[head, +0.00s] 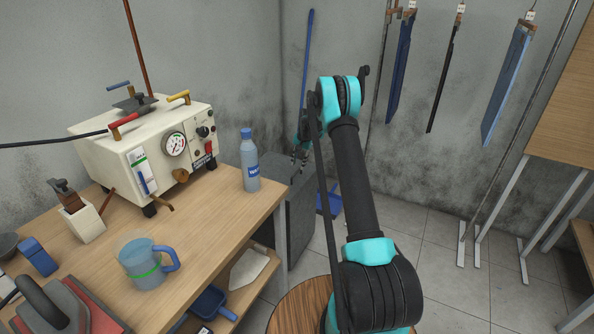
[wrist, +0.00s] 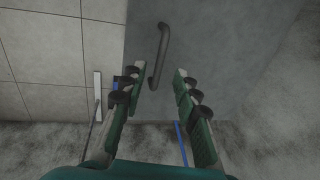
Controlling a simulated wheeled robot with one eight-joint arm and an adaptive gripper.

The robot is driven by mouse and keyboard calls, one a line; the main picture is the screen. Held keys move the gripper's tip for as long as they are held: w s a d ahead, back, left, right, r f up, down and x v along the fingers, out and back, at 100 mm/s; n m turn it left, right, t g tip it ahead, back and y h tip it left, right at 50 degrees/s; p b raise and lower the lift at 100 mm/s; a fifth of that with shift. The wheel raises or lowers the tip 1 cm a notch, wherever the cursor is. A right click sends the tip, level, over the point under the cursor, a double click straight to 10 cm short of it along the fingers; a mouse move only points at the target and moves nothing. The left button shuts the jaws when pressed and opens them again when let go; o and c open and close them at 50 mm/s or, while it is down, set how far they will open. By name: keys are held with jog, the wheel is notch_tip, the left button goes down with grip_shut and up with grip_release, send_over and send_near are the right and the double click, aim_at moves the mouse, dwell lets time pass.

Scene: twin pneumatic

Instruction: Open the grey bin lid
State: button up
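The grey bin (head: 302,218) stands on the floor behind the right end of the workbench, partly hidden by my arm. Its grey lid (head: 275,172) looks shut. In the wrist view the lid (wrist: 225,50) fills the upper middle and carries a dark bar handle (wrist: 163,50). My gripper (wrist: 159,74) is open and empty, with its fingers pointing toward the lid. The near end of the handle appears between the fingertips, close to the left one; I cannot tell the remaining gap. In the head view my gripper (head: 299,157) is small and partly hidden, just above the lid.
The wooden workbench (head: 215,215) borders the bin on the left, with a blue-capped bottle (head: 250,165) near its edge. A blue-handled pole (head: 307,70) leans on the wall behind. A blue dustpan (head: 329,202) is right of the bin.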

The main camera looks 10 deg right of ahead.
jog(key=shift+w+a+f, duration=0.15)
jog(key=shift+a+f, duration=0.05)
jog(key=shift+f, duration=0.95)
jog(key=shift+w+a+f, duration=0.1)
jog(key=shift+a+f, duration=0.05)
jog(key=shift+f, duration=0.95)
grip_shut()
